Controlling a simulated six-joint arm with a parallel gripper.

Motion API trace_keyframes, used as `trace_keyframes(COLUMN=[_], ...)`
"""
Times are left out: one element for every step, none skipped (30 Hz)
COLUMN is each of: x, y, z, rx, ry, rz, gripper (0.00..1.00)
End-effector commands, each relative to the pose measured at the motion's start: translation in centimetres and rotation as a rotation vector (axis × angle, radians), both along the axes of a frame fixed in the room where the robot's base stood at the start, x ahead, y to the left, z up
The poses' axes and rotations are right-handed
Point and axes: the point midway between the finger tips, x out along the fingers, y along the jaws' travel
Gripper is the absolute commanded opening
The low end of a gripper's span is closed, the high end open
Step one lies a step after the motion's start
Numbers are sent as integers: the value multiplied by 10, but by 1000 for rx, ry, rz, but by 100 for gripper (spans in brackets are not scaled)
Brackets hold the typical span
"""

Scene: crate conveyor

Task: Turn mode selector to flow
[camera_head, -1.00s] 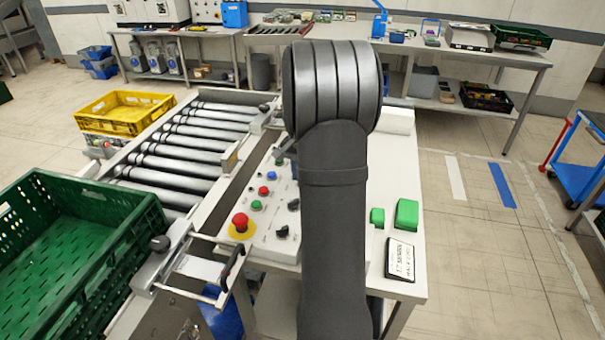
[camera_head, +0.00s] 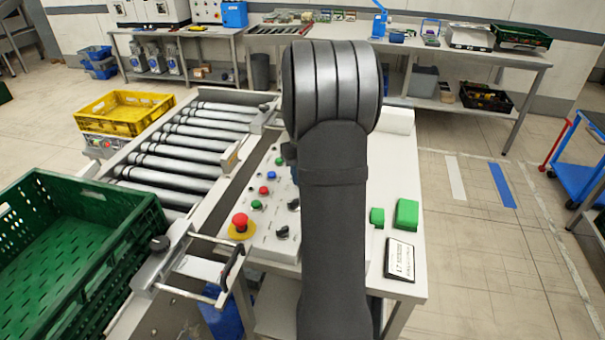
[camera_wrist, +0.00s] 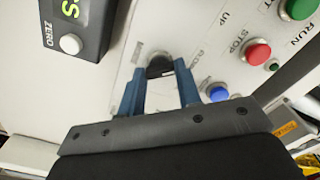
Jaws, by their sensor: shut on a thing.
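A black knob (camera_wrist: 159,66) on the pale control panel (camera_wrist: 110,82) stands between the two blue fingers of my gripper (camera_wrist: 158,73) in the wrist view. The fingers are shut on it. Small print beside the knob is partly hidden by a finger, and I cannot read the setting or which way the pointer faces. In the head view my arm hides the gripper and the held knob. That view shows two other black knobs on the panel, a front one (camera_head: 282,232) and one farther back (camera_head: 293,204).
A red stop button (camera_wrist: 256,51), green run button (camera_wrist: 299,9) and blue button (camera_wrist: 217,92) lie right of my gripper. A dark display (camera_wrist: 82,22) is at the upper left. In the head view, a red emergency button (camera_head: 240,221) and roller conveyor (camera_head: 190,143) lie left of my arm.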

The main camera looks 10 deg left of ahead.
Motion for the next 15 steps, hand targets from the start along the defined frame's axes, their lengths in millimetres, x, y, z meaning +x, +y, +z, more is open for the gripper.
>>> trace_keyframes(x=[1, 1, 1, 1, 1, 1, 1, 1, 1, 1, 1, 1, 1, 1, 1], y=[0, 0, 0, 0, 0, 0, 0, 0, 0, 0, 0, 0, 0, 0, 0], z=[1, 1, 1, 1, 1, 1, 1, 1, 1, 1, 1, 1, 1, 1, 1], rx=[1, 1, 1, 1, 1, 1, 1, 1, 2, 2, 2, 2, 2, 2, 2], ry=[-3, -3, -3, -3, -3, -3, -3, -3, -4, -4, -4, -4, -4, -4, -4], rz=[22, 34, 50, 60, 69, 81, 88, 93, 100, 105, 109, 112, 114, 115, 116], gripper=[8, 8, 8, 8, 8, 8, 8, 8, 8, 8, 8, 8, 8, 8, 8])
